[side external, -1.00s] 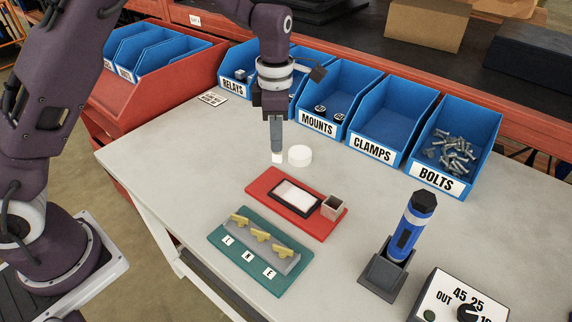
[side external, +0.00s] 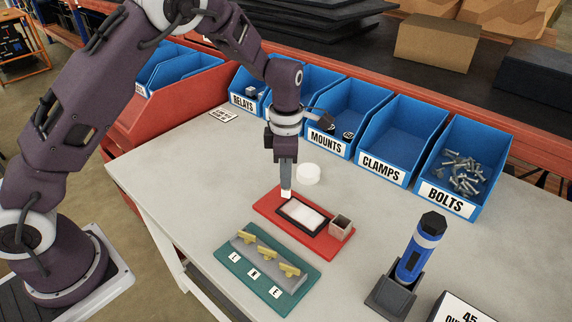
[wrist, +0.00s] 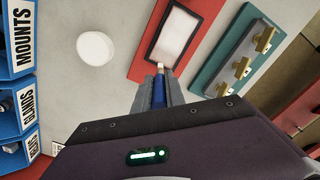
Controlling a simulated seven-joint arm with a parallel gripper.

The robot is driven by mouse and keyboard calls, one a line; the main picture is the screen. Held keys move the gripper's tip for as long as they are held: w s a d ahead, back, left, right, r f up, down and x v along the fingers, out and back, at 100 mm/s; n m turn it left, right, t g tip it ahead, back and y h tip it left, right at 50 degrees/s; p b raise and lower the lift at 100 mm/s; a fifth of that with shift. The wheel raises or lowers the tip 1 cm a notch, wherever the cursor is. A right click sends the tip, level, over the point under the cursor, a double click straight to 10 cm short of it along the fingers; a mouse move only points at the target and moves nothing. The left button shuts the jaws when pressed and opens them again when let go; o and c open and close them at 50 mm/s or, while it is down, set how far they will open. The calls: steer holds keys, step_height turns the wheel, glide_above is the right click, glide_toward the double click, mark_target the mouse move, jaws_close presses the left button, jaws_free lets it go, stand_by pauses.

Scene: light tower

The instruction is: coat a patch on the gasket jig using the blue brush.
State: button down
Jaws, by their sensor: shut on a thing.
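My gripper (side external: 287,180) is shut on the blue brush (wrist: 158,93), which points downward. Its blue handle shows between the fingers in the wrist view, with a pale tip (side external: 287,194) below them. The red plate (side external: 264,205), apparently the gasket jig, lies on the bench and bears a black frame (side external: 297,228) around a white patch (side external: 303,216). The brush tip appears over the plate's far left part, just outside the frame in the side view. I cannot tell whether it touches. The patch looks plain white in the wrist view (wrist: 174,33).
A grey open cup (side external: 341,228) stands on the red plate's right end. A white round disc (side external: 308,174) lies behind the plate. A green fixture (side external: 291,289) with yellow clips is in front. A blue light tower (side external: 416,250) stands right. Blue bins (side external: 394,138) line the back.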

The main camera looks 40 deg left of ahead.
steer(key=shift+f, duration=0.45)
steer(key=shift+d+f, duration=0.35)
steer(key=shift+f, duration=0.3)
steer(key=shift+d, duration=1.55)
steer(key=shift+a, duration=2)
steer(key=shift+d+r, duration=0.1)
steer(key=shift+r, duration=3.9)
